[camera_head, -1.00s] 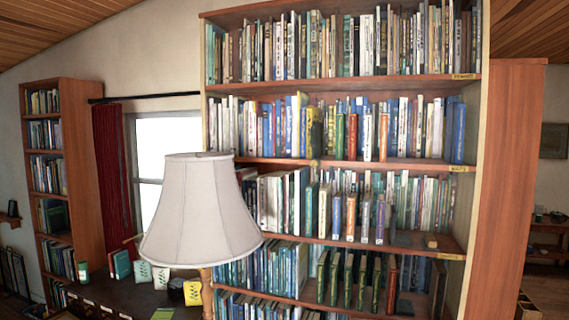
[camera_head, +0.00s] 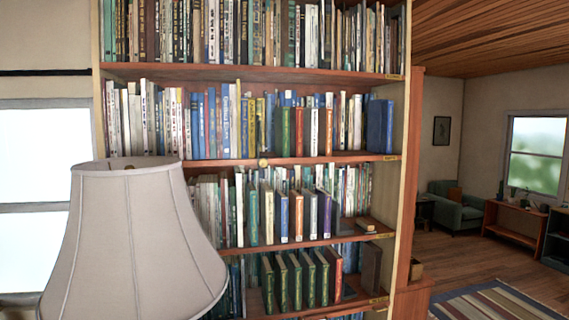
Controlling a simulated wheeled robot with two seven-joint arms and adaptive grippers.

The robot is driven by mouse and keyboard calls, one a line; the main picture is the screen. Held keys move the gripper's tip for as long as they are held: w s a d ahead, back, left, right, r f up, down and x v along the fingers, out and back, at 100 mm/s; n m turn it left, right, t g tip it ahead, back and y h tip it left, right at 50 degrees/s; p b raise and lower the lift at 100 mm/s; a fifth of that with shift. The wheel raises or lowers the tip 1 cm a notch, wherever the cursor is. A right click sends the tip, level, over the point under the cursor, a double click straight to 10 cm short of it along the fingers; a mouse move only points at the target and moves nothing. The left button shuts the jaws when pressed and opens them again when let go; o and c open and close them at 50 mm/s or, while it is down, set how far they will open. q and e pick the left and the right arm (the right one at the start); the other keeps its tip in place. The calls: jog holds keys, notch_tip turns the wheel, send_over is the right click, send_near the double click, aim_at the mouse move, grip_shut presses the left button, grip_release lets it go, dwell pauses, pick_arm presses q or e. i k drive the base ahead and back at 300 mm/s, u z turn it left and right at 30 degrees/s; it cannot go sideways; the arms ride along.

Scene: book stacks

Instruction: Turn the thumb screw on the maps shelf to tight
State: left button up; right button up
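A tall wooden bookcase packed with books fills the middle of the head view. A small round brass-coloured knob (camera_head: 263,162), which looks like a thumb screw, sits on the front edge of its second visible shelf (camera_head: 330,159). It is too small to tell how far it is turned. Yellow labels mark the right ends of the shelves, such as the second shelf's label (camera_head: 391,158). Their words are too small to read, so I cannot tell which is the maps shelf. Neither of my grippers is in view.
A large pale lampshade (camera_head: 130,240) stands close at the lower left and covers part of the bookcase. A window (camera_head: 40,190) is behind it. Open wooden floor (camera_head: 455,265) with a striped rug (camera_head: 500,300) lies to the right, with a green armchair (camera_head: 463,208) beyond.

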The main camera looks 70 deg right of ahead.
aim_at(263, 162)
jog(key=z, duration=0.85)
jog(key=i, duration=0.9)
jog(key=z, duration=1.05)
